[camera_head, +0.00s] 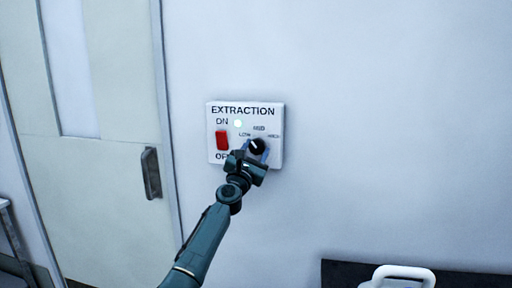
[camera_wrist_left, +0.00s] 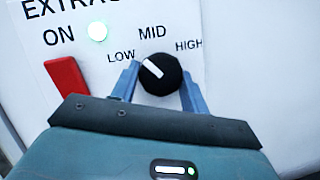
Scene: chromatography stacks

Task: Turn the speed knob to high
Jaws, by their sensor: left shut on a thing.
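The speed knob (camera_head: 258,147) is round and black with a white pointer, on the white EXTRACTION panel (camera_head: 276,117) on the wall. It also shows in the left wrist view (camera_wrist_left: 164,82), its pointer aimed up and left, between the LOW and MID labels; HIGH is at its upper right. My left gripper (camera_head: 257,150) comes from below, its blue fingers on either side of the knob and shut on it. It also shows in the left wrist view (camera_wrist_left: 160,85). My right gripper is not in view.
A red rocker switch (camera_head: 222,140) sits left of the knob, between the ON and OFF labels, with a lit lamp (camera_head: 238,123) above. A door with a dark handle (camera_head: 151,173) is at the left. A white object (camera_head: 404,274) is at bottom right. The wall to the right is clear.

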